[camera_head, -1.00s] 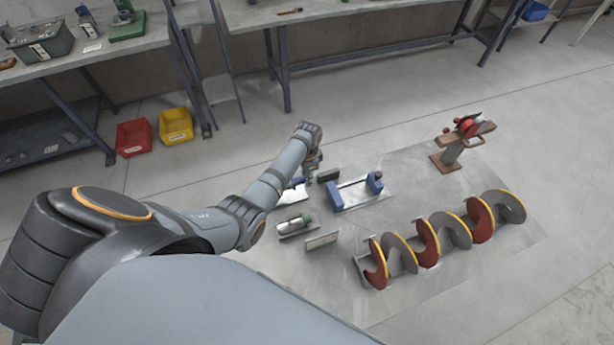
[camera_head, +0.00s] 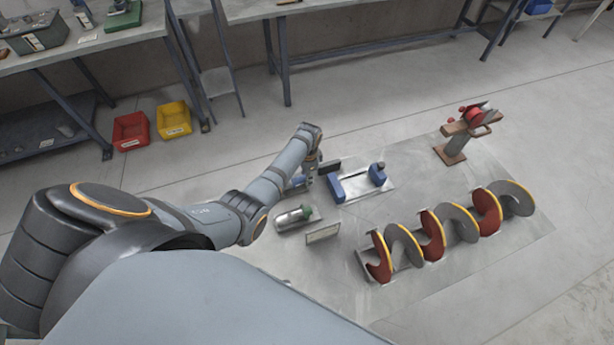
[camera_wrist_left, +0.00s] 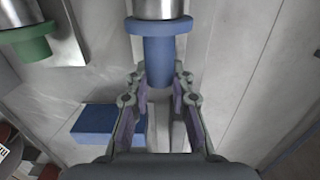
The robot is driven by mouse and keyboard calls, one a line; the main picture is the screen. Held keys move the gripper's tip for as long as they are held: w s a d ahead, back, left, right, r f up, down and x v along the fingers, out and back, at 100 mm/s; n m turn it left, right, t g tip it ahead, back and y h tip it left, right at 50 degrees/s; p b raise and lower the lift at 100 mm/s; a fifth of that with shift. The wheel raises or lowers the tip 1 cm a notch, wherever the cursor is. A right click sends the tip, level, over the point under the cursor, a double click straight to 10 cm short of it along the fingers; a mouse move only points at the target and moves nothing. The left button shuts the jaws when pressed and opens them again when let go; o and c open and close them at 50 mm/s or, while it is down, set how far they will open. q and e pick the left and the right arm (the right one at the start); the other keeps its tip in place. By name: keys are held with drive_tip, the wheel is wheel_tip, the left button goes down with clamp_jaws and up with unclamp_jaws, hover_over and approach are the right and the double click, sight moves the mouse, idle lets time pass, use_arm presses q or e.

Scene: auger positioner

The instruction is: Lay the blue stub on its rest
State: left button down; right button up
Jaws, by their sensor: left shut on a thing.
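The blue stub (camera_wrist_left: 159,52) has a blue shaft, a wider blue collar and a silver cylinder cut off by the top edge of the left wrist view. My left gripper (camera_wrist_left: 160,92) is shut on its blue shaft. In the head view the left gripper (camera_head: 309,181) is low beside the blue fixture, and a blue part of the stub (camera_head: 298,182) shows at its left side. The arm hides much of it. I cannot tell which surface is the stub's rest, or whether the stub touches anything. My right gripper is not in view.
A green-ended silver stub (camera_head: 294,216) lies on a small holder, near an upright pale plate (camera_head: 322,234). The blue two-block fixture (camera_head: 336,188) stands right of the gripper. A red-and-grey auger (camera_head: 431,235) and a red-topped stand (camera_head: 455,145) are farther right.

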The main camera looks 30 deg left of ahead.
use_arm(q)
drive_tip(key=shift+w+r, duration=0.1)
drive_tip(key=c, duration=1.1)
unclamp_jaws()
drive_tip(key=shift+c, duration=0.2)
drive_tip(key=shift+o, duration=0.2)
wheel_tip(320, 180, up, 12)
drive_tip(key=shift+d, duration=0.1)
